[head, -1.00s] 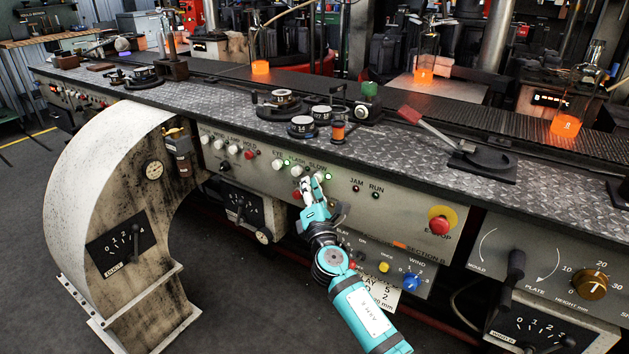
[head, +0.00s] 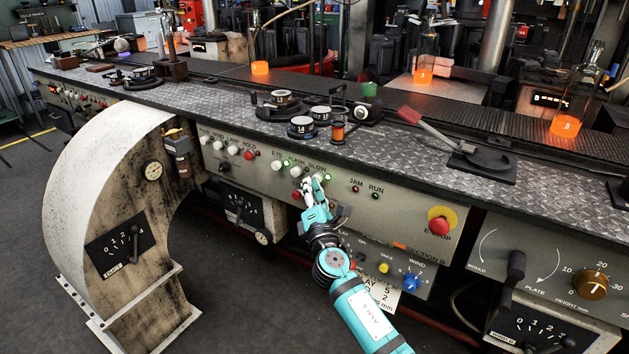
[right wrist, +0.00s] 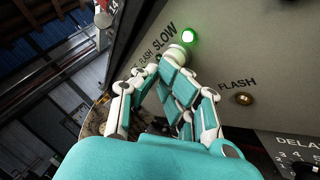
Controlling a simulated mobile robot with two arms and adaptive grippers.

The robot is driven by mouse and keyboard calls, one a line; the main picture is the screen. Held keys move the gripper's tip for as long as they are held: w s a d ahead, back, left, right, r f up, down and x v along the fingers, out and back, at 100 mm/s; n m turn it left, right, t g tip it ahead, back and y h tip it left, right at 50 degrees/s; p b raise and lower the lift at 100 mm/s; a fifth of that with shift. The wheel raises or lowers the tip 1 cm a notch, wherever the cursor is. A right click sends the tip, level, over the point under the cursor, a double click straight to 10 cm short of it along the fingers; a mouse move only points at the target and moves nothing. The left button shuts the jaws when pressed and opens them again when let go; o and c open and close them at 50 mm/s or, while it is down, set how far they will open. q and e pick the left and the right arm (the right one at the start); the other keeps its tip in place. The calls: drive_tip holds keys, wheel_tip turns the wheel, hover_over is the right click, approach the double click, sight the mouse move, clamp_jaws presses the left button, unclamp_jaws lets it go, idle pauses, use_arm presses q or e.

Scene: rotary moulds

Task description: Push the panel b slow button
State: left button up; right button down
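The slow button is a pale round button (head: 318,177) below the SLOW label on the grey front panel. My left gripper is not in view.
White buttons (head: 296,171) and (head: 276,165) are close by on the left, and a red one (head: 297,195) lies below. The red E-stop (head: 441,220) is to the right. The metal ledge (head: 400,160) juts out above the panel.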

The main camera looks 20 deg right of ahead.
use_arm(q)
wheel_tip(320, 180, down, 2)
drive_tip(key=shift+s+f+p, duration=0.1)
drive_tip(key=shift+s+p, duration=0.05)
drive_tip(key=shift+p, duration=0.15)
use_arm(e)
drive_tip(key=s+a, duration=0.2)
drive_tip(key=a, duration=0.1)
drive_tip(key=s+a, duration=0.1)
drive_tip(key=shift+s+a, duration=0.25)
drive_tip(key=shift+a, duration=0.15)
